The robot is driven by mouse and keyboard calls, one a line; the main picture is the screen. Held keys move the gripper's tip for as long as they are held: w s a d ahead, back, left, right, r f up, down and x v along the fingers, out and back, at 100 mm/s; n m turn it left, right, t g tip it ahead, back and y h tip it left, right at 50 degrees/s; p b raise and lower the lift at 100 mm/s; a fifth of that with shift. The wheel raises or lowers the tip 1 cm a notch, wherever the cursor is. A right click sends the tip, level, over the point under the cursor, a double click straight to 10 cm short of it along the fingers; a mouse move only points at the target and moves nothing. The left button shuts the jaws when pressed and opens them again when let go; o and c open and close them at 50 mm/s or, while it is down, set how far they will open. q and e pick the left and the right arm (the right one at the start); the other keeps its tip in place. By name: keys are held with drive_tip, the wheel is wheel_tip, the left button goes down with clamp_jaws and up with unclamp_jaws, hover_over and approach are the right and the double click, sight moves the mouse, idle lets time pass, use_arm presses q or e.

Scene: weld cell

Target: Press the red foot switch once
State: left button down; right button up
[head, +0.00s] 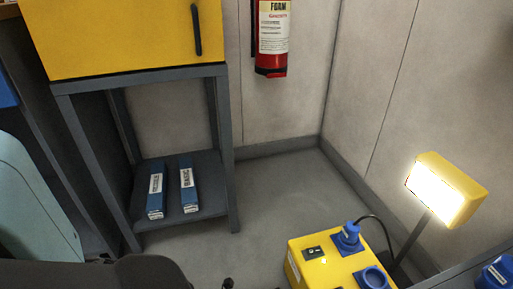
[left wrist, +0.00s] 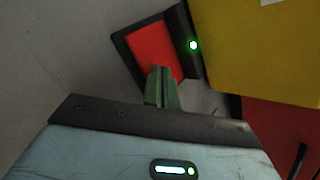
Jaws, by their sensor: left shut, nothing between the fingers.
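The red foot switch (left wrist: 148,48) shows in the left wrist view, a red pedal in a black frame with a black housing along its right side. A green light (left wrist: 193,45) glows on that housing. My left gripper (left wrist: 162,72) is shut and empty, its greenish fingertips overlapping the lower edge of the red pedal in the picture. Whether the tips touch the pedal or hover over it, I cannot tell. The foot switch is not visible in the head view, and neither gripper can be made out there.
In the wrist view a yellow box (left wrist: 260,50) stands close beside the switch, with a red surface (left wrist: 268,125) below it. In the head view there are a yellow socket box (head: 318,262), a lit lamp (head: 445,190), a shelf stand (head: 210,203) and a wall extinguisher (head: 271,40). Grey floor lies between.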

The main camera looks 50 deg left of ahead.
drive_tip(key=shift+s+f, duration=0.1)
idle(0.3)
drive_tip(key=shift+w, duration=0.4)
drive_tip(key=shift+s, duration=0.35)
idle(0.4)
use_arm(q)
drive_tip(key=shift+f, duration=0.15)
drive_tip(key=shift+f, duration=0.25)
use_arm(e)
drive_tip(key=shift+w, duration=0.3)
